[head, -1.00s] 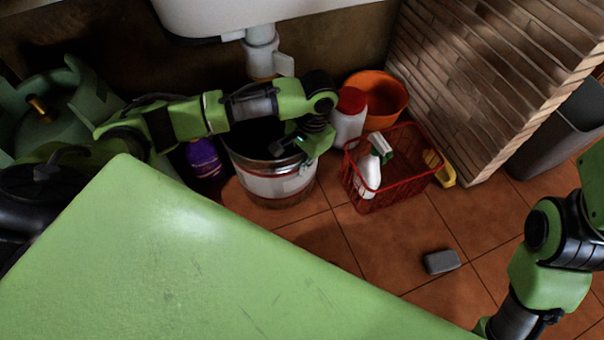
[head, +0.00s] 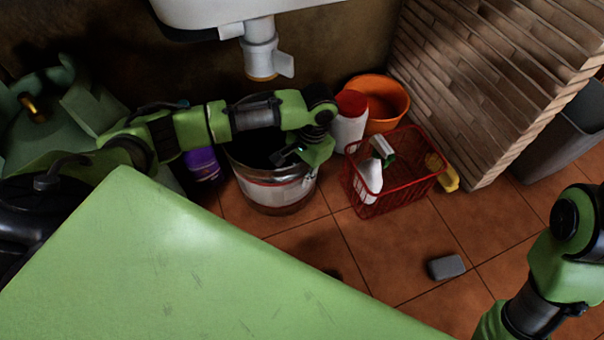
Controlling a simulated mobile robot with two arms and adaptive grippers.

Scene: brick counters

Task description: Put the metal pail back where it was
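The metal pail (head: 275,192), silver with a pale band, stands upright on the tiled floor below the sink pipe, left of the red basket. My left gripper (head: 287,157) is at the right side of the pail's rim. A dark finger shows over the pail's opening. The green wrist hides the other finger and part of the rim, so I cannot see whether it is closed on the rim. My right arm shows at the lower right, but its gripper is not clearly visible.
A red basket (head: 407,187) holds a spray bottle (head: 370,178). A red-capped white bottle (head: 348,130) and orange bucket (head: 392,106) stand behind. A purple bottle (head: 203,167) is left of the pail. A grey sponge (head: 446,267) lies on open floor. A brick counter (head: 480,90) borders the right.

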